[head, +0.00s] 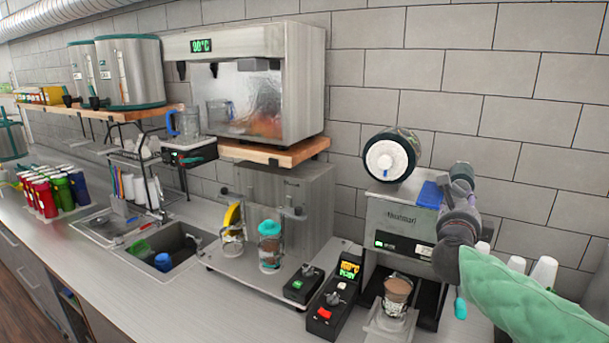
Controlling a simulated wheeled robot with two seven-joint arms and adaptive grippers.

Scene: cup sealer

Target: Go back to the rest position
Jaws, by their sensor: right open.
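The cup sealer (382,222) stands on the counter right of centre, with a film roll (392,157) on top. A cup with a brown drink (397,292) stands upright on the sealer's pulled-out tray (385,323). My right gripper (461,176) is raised in front of the sealer's right side, beside a blue part (430,195) on its top. It is open, and I see nothing held in it. My right arm, in a green sleeve, comes in from the lower right and hides part of the counter. My left gripper is out of view.
White cups (543,272) stand behind my right arm. A large dispenser (245,85) sits on a wooden shelf above. The front counter at lower left is clear.

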